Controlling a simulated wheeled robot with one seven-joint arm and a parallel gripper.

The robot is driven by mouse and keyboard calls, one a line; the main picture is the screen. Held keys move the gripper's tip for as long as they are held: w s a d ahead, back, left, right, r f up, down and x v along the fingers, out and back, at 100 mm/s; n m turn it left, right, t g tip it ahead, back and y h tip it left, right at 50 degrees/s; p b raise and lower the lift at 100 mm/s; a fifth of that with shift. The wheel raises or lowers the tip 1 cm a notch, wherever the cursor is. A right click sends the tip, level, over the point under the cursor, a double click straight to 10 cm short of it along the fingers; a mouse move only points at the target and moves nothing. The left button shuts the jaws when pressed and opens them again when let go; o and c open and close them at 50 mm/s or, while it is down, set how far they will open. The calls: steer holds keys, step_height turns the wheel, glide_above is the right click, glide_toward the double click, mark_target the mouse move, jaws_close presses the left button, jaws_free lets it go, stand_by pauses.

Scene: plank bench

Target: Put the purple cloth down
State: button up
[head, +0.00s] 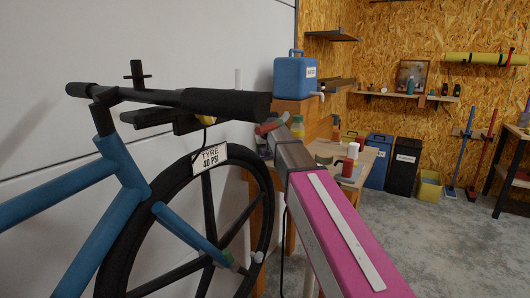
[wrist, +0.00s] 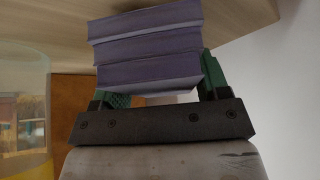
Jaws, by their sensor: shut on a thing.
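The purple cloth (wrist: 147,45) is a folded stack of layers in the wrist view. My gripper (wrist: 158,88) has its green fingers on either side of the cloth and is shut on it. The pale wooden bench top (wrist: 235,18) shows behind the cloth; I cannot tell whether the cloth touches it. In the head view my arm reaches toward the wooden bench (head: 371,160), and I cannot make out the cloth there.
A clear container with a yellow band (wrist: 22,125) stands close at the left of the wrist view. A blue bicycle (head: 125,165) stands at left.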

steer(key=shift+f, duration=0.45)
steer(key=shift+f, duration=0.1)
steer(key=o, duration=0.9)
steer(key=v, duration=1.2)
steer(key=shift+s, duration=0.1)
